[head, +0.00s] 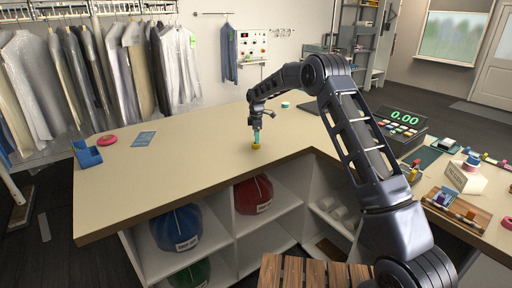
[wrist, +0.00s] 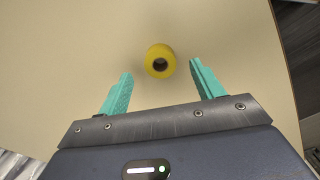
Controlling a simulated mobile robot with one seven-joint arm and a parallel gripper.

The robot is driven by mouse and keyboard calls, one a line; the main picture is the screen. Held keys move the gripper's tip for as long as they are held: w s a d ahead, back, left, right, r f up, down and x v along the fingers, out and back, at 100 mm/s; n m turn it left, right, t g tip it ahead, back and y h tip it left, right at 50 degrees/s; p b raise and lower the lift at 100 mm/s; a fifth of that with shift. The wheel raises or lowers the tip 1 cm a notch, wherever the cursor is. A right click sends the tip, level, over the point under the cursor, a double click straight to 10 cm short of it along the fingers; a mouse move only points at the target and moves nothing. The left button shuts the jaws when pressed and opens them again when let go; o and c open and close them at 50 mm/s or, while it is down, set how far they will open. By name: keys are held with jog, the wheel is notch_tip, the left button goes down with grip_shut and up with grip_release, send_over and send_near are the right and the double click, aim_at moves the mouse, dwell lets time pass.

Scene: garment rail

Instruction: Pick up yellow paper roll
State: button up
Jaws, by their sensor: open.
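My gripper (head: 257,136) is above the roll, pointing down. In the wrist view my gripper (wrist: 162,84) has its two teal fingers spread apart. The roll appears between and slightly beyond the fingertips, and neither finger touches it. The exact height of the fingertips above the counter is hard to tell.
A small teal-and-white round item (head: 285,105) lies behind my gripper. The counter around the roll is clear.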

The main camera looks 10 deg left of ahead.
notch_tip(320, 180, down, 4)
jog(key=shift+f, duration=0.15)
jog(key=c, duration=1.1)
